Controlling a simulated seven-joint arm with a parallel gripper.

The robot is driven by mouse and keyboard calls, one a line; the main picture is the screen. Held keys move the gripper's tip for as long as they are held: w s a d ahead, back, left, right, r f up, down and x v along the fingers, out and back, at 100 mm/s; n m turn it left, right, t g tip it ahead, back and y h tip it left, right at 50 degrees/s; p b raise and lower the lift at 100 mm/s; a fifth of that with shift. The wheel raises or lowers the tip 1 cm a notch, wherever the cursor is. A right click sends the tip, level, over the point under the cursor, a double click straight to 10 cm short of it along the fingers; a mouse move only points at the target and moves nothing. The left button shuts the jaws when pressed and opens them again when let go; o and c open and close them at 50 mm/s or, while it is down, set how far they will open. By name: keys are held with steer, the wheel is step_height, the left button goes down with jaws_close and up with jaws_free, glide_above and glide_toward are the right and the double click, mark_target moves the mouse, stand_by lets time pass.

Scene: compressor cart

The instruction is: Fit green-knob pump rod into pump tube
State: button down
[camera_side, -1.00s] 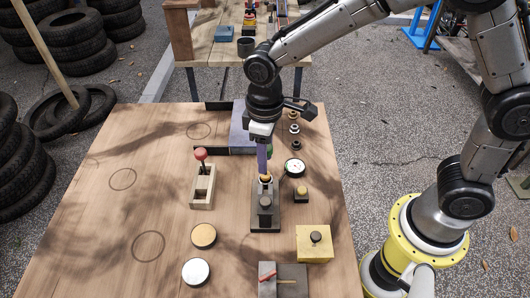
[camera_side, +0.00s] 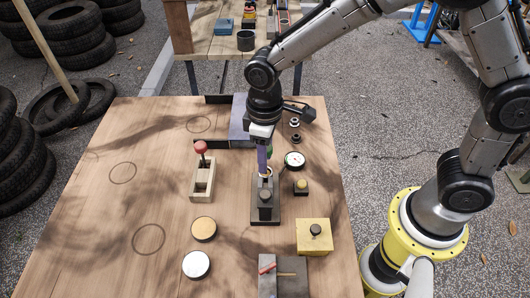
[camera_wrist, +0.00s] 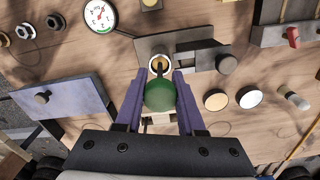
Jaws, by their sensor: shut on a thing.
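My gripper (camera_side: 265,162) has purple fingers and is right at the pump tube in the side view. In the wrist view my gripper (camera_wrist: 160,88) is shut on the green knob (camera_wrist: 160,97) of the pump rod, with a finger on each side. The dark rod shows beyond the knob, over the mouth of the pump tube (camera_wrist: 160,62), which has a pale brass-coloured rim. The tube stands on a dark grey base (camera_side: 265,215). How deep the rod sits in the tube is hidden by the fingers and knob.
A red-knobbed lever block (camera_side: 201,180) stands left of the pump base. Two round discs (camera_side: 203,229) lie in front. The table's left side is clear.

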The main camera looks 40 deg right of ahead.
steer(key=shift+f, duration=0.95)
steer(key=shift+r, duration=0.15)
steer(key=shift+r, duration=2.1)
steer(key=shift+f, duration=2.2)
steer(key=shift+c, duration=2.2)
jaws_free()
step_height(320, 180, up, 12)
steer(key=shift+r, duration=0.95)
